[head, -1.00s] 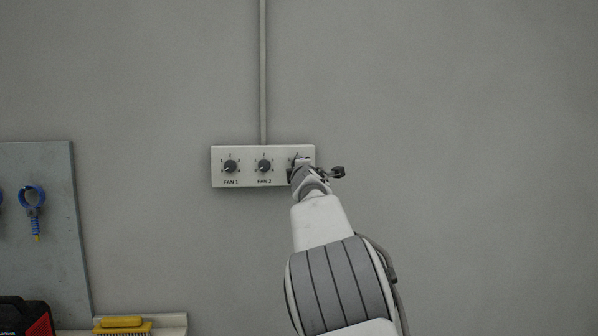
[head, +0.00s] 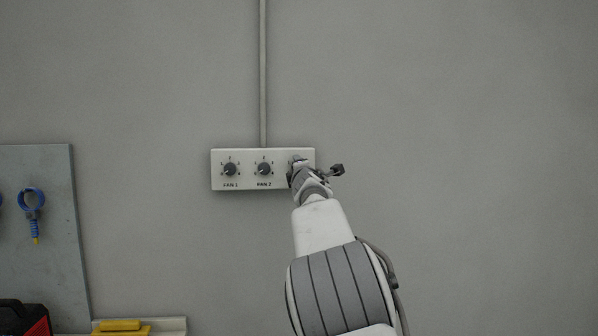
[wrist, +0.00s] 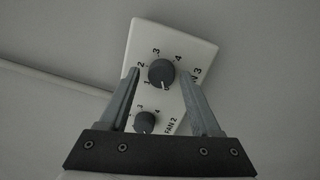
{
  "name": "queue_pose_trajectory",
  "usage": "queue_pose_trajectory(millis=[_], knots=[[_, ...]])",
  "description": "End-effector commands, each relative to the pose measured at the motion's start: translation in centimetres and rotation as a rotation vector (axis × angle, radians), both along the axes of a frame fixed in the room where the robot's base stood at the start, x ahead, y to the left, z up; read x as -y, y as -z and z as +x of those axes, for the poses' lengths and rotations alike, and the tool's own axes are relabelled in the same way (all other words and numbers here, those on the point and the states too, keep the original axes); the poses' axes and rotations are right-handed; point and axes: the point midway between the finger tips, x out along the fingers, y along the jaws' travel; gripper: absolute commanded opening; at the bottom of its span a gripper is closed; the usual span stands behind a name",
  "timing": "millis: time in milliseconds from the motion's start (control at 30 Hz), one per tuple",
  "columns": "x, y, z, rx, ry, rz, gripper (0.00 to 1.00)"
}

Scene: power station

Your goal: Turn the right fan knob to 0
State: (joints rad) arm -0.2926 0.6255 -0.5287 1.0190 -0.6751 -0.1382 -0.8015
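A white panel (head: 248,182) on the grey wall carries a row of dark round knobs; the left two are labelled FAN 1 and FAN 2. My gripper (wrist: 160,72) is at the right end. In the wrist view the right fan knob (wrist: 161,74) lies between my two spread fingers, with a visible gap on each side. Its white pointer points down in that picture, past the 1; the number there cannot be read. The right finger partly covers its label, which ends in 3. In the head view my wrist hides this knob. The FAN 2 knob (wrist: 145,122) shows below it.
The FAN 1 knob (head: 230,169) is further left. A conduit (head: 263,70) runs up from the panel. A grey board (head: 45,260) with a blue tool stands at left, a yellow brush (head: 121,327) below. The wall right of my arm is bare.

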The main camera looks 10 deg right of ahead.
Motion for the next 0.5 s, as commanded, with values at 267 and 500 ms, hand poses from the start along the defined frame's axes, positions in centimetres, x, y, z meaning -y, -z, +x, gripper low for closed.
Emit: queue_pose_trajectory(millis=[267, 500], knots=[[0.0, 0.1, 0.0, -0.003, 0.002, 0.001, 0.73], [-0.1, 0.4, -1.1, -0.002, 0.000, 0.002, 0.73]])
